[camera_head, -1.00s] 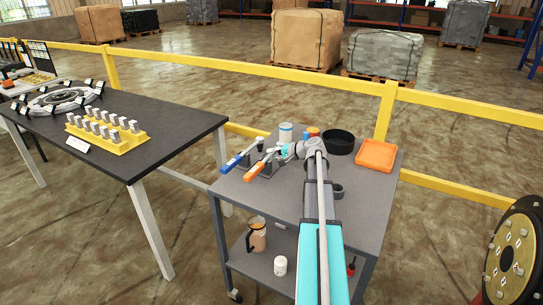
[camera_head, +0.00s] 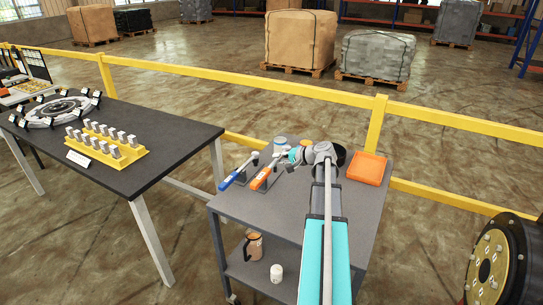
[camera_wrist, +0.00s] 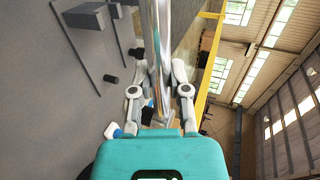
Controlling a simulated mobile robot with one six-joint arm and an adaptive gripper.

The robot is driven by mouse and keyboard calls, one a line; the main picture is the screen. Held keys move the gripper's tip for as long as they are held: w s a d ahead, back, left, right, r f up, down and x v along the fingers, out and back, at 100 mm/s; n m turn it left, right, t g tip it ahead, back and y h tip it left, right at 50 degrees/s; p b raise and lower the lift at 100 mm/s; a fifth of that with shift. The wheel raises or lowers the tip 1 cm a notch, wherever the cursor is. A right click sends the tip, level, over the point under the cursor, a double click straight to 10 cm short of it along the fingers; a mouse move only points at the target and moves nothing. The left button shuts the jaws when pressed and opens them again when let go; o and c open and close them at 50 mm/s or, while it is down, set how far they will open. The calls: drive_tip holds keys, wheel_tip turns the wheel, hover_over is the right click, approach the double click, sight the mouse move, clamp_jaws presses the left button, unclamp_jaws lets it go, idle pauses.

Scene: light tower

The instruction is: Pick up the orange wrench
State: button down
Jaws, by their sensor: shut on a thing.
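The orange wrench (camera_head: 262,178) is at the left part of the grey cart top, its orange handle pointing toward the near left edge. My gripper (camera_head: 284,160) is at the metal end of this wrench. In the wrist view my gripper (camera_wrist: 158,90) has its two fingers closed on either side of a shiny metal shaft (camera_wrist: 160,50), which runs up out of the picture. The orange handle is not clearly seen there. Whether the wrench is clear of its dark holder cannot be told for sure.
A blue wrench (camera_head: 231,178) lies close to the left of the orange one. An orange tray (camera_head: 366,168) and a dark round container (camera_head: 341,156), partly hidden by my arm, stand at the right. The cart top (camera_head: 285,215) is clear in front.

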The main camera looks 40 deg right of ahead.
drive_tip(key=s+r+p, duration=0.2)
drive_tip(key=s+r, duration=0.1)
drive_tip(key=s, duration=0.3)
drive_tip(key=shift+s+a, duration=0.25)
drive_tip(key=shift+s, duration=0.1)
